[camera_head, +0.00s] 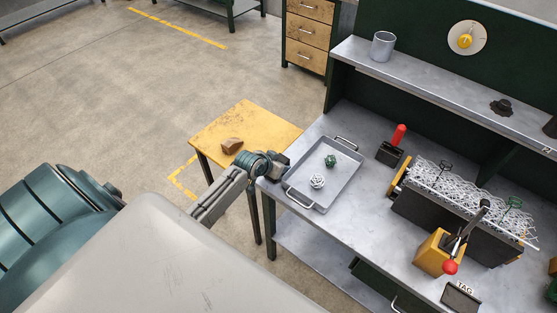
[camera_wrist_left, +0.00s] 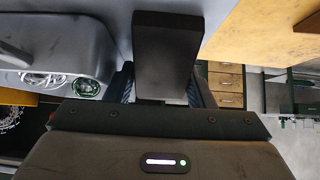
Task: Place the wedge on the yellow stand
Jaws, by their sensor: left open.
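The brown wedge (camera_head: 232,146) rests on top of the yellow stand (camera_head: 262,116), near its front side, in the head view. In the left wrist view, the yellow stand (camera_wrist_left: 250,30) fills the upper right and part of the wedge (camera_wrist_left: 310,23) shows at the right edge. My left gripper (camera_head: 281,160) is open, beside the near right corner of the stand and the left edge of the workbench, apart from the wedge. A dark block-shaped form stands in the middle of the wrist view; I cannot tell what it is. My right gripper is out of view.
A grey tray (camera_head: 334,190) with a white coil (camera_head: 317,181) and a green piece (camera_head: 330,161) lies on the workbench (camera_head: 350,227), close to my left gripper. The floor left of the stand is clear.

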